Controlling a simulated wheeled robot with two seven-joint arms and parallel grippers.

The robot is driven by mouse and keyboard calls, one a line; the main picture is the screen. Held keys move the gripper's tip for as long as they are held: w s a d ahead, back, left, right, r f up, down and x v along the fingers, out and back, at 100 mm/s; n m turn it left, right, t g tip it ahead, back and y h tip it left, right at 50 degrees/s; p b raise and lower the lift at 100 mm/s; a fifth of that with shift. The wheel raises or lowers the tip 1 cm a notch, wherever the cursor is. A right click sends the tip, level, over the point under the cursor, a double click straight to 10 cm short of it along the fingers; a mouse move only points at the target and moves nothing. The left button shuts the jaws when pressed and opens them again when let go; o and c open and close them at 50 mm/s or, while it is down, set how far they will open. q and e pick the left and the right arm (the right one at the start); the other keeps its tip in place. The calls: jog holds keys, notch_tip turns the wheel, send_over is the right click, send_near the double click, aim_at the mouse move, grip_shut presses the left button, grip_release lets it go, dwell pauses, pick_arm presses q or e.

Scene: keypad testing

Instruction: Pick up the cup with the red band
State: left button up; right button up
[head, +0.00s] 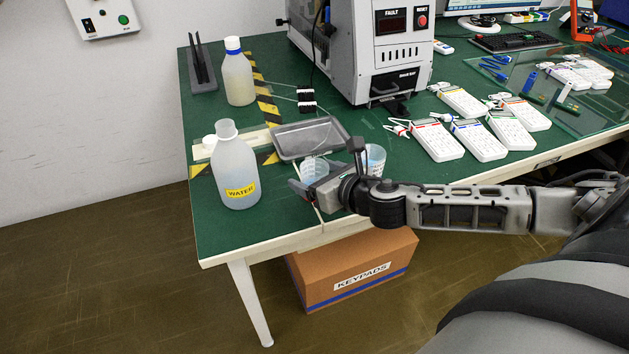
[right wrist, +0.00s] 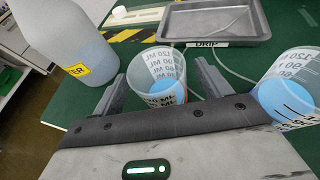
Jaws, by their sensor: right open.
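A clear measuring cup (head: 314,168) with blue liquid stands near the table's front edge. In the right wrist view the cup (right wrist: 160,72) shows printed marks and a small reddish patch low on its right side; most of any band is hidden by my gripper. My right gripper (head: 326,170) is open, and in the right wrist view its fingers (right wrist: 160,84) stand on either side of this cup. I cannot tell whether they touch it. A second cup (head: 376,158) with blue liquid stands to the right, also in the right wrist view (right wrist: 288,88); no red shows on it. My left gripper is out of view.
A water bottle (head: 236,170) stands close to the left of the gripper. A grey drip tray (head: 310,137) lies just behind the cups. Another bottle (head: 238,78), a grey machine (head: 375,50) and several white keypads (head: 437,140) are farther off.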

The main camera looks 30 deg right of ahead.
jog(key=shift+x, duration=1.2)
jog(key=c, duration=1.1)
jog(key=shift+o, duration=0.2)
